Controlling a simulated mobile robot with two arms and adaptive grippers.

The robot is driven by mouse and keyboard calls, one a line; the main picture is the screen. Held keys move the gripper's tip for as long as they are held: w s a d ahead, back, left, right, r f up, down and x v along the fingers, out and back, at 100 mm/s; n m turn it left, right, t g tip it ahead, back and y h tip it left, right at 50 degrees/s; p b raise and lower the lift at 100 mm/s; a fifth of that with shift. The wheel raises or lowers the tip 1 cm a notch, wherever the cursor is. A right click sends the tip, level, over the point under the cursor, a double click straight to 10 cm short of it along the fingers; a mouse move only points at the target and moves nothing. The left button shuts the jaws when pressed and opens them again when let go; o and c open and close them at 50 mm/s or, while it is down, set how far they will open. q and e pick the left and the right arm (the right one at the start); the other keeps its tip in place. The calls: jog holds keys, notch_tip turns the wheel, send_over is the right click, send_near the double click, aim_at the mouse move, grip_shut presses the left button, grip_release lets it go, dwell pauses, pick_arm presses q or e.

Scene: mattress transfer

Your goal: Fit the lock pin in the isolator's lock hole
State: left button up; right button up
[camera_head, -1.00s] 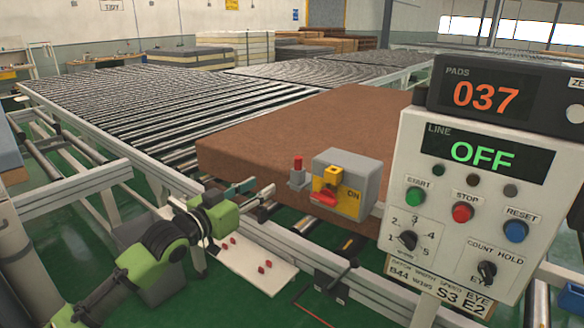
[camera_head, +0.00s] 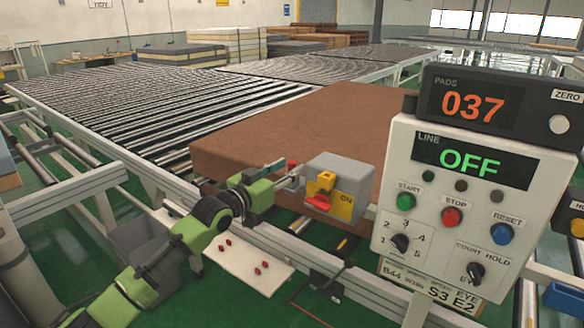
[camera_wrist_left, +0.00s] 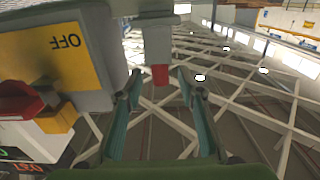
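The isolator (camera_head: 352,172) is a grey box with a yellow plate, a red handle (camera_head: 318,203) and "ON" lettering at the conveyor's near edge. Its side fills the left of the left wrist view (camera_wrist_left: 95,75), with "OFF" upside down. A red-ended piece that looks like the lock pin (camera_wrist_left: 160,75) sticks out of a grey holder (camera_wrist_left: 157,42) beside the isolator; its red top (camera_head: 291,164) is partly hidden in the head view. My left gripper (camera_wrist_left: 160,84) is open, with its fingertips on either side of the red end, seemingly not touching it. I cannot make out the lock hole.
A control panel (camera_head: 470,215) showing "OFF" and 037 stands close on the right. A brown mattress (camera_head: 290,135) lies on the roller conveyor (camera_head: 130,110) behind the isolator. A white shelf (camera_head: 240,272) with several small red pieces hangs below my left gripper.

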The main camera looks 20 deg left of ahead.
pick_arm(q)
jog(key=shift+x, duration=1.2)
pick_arm(e)
jog(key=shift+d+r, duration=0.3)
pick_arm(q)
jog(key=shift+c, duration=1.1)
grip_shut()
pick_arm(e)
jog(key=shift+d, duration=0.2)
